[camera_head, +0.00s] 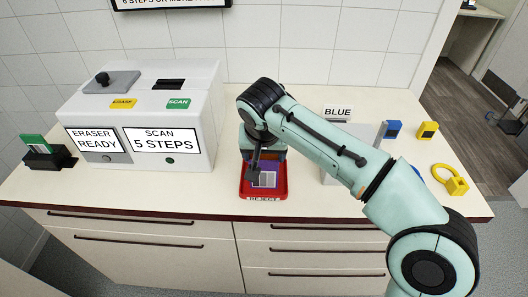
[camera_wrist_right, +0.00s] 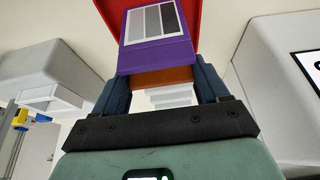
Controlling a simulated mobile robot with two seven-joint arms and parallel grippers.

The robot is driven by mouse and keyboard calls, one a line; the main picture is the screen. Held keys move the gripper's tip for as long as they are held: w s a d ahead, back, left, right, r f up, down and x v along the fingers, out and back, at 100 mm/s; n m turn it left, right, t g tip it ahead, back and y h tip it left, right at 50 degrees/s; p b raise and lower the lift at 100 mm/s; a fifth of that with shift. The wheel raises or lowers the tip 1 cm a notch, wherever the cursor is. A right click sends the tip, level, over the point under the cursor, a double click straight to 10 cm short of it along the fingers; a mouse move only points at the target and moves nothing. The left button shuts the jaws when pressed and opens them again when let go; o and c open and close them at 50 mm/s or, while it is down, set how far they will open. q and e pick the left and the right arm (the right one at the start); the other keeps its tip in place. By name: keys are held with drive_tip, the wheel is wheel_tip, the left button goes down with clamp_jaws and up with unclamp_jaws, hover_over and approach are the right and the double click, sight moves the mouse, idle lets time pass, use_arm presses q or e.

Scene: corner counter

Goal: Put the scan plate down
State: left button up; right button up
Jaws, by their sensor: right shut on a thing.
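The scan plate (camera_wrist_right: 158,57) is purple with a panel of grey stripes and an orange-brown end. In the right wrist view my right gripper (camera_wrist_right: 163,88) is shut on that end, one dark finger on each side. In the head view the gripper (camera_head: 258,164) is at the red REJECT tray (camera_head: 244,187), and the plate (camera_head: 271,168) is over or in that tray. The tray also shows beyond the plate in the right wrist view (camera_wrist_right: 108,10). I cannot tell whether the plate touches the tray floor. My left gripper is not in view.
A white machine (camera_head: 150,110), labelled "ERASER READY" and "SCAN 5 STEPS", stands left of the tray. A black holder (camera_head: 50,160) with a green item is farther left. A BLUE-labelled grey box (camera_head: 366,132) and blue and yellow items are right. The counter's front edge is close to the tray.

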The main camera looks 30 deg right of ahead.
drive_tip(key=o, duration=1.1)
use_arm(q)
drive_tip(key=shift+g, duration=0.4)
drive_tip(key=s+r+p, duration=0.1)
drive_tip(key=p, duration=0.1)
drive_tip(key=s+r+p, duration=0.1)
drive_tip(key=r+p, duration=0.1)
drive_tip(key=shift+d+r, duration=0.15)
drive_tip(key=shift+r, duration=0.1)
use_arm(e)
drive_tip(key=v, duration=1.2)
drive_tip(key=shift+r, duration=0.15)
